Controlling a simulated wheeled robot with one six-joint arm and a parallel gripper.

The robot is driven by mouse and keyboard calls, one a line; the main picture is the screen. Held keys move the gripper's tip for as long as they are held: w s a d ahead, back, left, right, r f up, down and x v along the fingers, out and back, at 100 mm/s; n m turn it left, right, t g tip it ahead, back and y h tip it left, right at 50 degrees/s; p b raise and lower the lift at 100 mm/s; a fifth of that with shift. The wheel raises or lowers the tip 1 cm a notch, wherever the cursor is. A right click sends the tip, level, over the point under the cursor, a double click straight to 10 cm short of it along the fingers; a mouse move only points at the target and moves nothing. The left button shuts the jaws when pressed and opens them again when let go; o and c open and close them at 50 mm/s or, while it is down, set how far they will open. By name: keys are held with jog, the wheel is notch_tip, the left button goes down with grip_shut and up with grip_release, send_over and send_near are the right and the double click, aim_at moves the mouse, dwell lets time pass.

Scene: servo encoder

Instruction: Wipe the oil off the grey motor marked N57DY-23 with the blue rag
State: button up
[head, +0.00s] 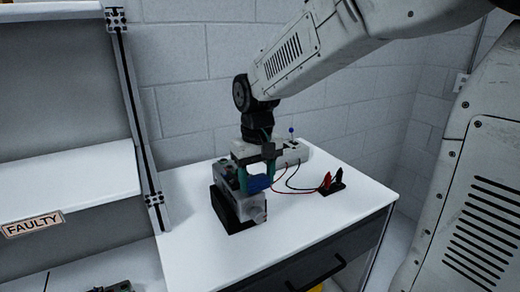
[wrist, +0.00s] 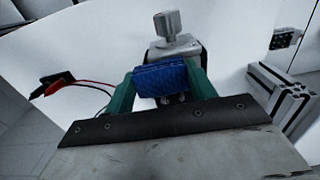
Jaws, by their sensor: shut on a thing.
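The grey motor (head: 250,207) sits in a black cradle (head: 226,211) on the white bench; its marking is too small to read. In the wrist view the motor (wrist: 183,48) shows its shaft end beyond my gripper. My gripper (head: 258,178) points down over the motor with green fingers. It is shut on the blue rag (wrist: 165,79), which is folded between the fingertips. In the head view the rag (head: 259,184) is at the motor's top, partly hidden by the fingers. I cannot tell whether it touches the motor. No oil can be made out.
A pale device (head: 291,152) with a blue-tipped stalk stands behind the motor. Red and black leads run from it to a clip stand (head: 333,183) at the right. A metal post (head: 137,120) and a shelf labelled FAULTY (head: 32,224) are at the left. The bench front is clear.

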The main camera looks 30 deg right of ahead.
jog(key=shift+r, duration=3.75)
